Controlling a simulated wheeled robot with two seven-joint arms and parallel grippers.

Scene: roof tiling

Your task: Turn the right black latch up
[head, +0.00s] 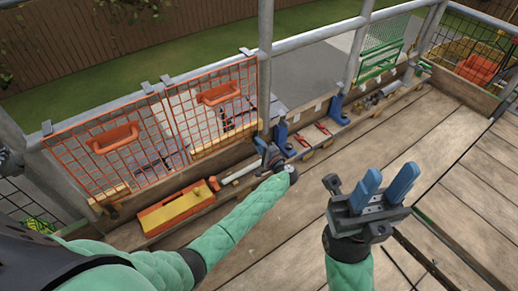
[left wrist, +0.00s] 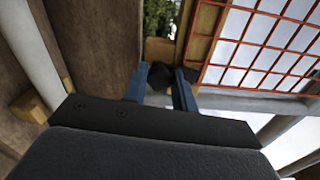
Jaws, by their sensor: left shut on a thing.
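The orange mesh gate stands at the left in the head view, with a left panel (head: 110,165) and a right panel (head: 215,105). My left gripper (head: 270,152) is at the lower right corner of the right panel, by the post. In the left wrist view its blue fingers (left wrist: 160,80) are shut on a small black piece (left wrist: 161,77), which looks like the right black latch. The fingers hide part of it, and its angle is hard to tell. The mesh is beside it (left wrist: 270,45). My right gripper (head: 385,188) is open and empty above the planks.
A yellow toolbox (head: 175,213) with an orange edge lies on the planks below the gate. The plank deck (head: 440,130) at right is mostly clear.

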